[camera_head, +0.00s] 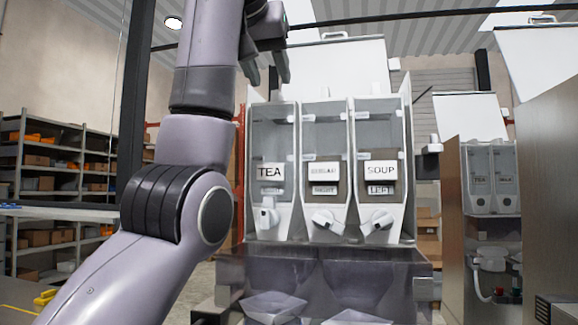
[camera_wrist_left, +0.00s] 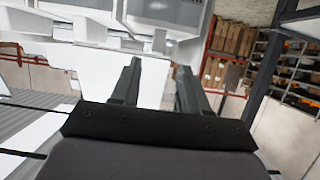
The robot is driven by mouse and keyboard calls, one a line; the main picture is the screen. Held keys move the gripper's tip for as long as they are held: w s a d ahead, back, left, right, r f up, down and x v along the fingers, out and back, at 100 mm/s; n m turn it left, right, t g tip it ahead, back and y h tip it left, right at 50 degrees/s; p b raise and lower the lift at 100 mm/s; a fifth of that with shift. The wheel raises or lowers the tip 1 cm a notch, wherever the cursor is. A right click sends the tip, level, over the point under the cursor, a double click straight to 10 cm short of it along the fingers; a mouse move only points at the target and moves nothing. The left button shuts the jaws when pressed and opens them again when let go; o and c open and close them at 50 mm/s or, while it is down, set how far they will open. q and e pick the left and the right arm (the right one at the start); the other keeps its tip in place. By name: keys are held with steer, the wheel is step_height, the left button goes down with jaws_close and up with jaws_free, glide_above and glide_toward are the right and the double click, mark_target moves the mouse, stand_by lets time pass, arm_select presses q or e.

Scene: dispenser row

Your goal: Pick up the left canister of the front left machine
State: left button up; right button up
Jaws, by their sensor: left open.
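The front machine (camera_head: 330,248) holds three clear-fronted canisters side by side. The left canister (camera_head: 272,140) carries a TEA label and has a white spout at its bottom; it sits upright in the machine. The middle canister (camera_head: 324,135) and the right canister (camera_head: 379,130), labelled SOUP, stand beside it. My left gripper (camera_head: 267,67) is above the left canister, fingers pointing down, open and empty. In the left wrist view the two dark fingers (camera_wrist_left: 158,82) are apart, with white machine parts beyond them. My right gripper is not in view.
A raised white lid panel (camera_head: 345,68) stands behind the canisters. A second machine (camera_head: 491,175) stands farther right, beside a brown cabinet panel (camera_head: 550,170). Shelves with boxes (camera_head: 60,170) line the left wall. A dark post (camera_head: 134,70) rises left of my arm.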

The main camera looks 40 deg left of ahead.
mark_target(279, 93)
arm_select(q)
steer(key=shift+w+a+f, duration=0.2)
steer(key=shift+w, duration=0.25)
steer(key=p+x, duration=0.3)
steer(key=shift+w, duration=0.4)
steer(key=shift+w+a+f+p, duration=0.1)
steer(key=shift+w+f+p, duration=0.2)
steer(key=shift+p, duration=0.3)
steer(key=shift+f, duration=0.15)
jaws_close()
stand_by(0.4)
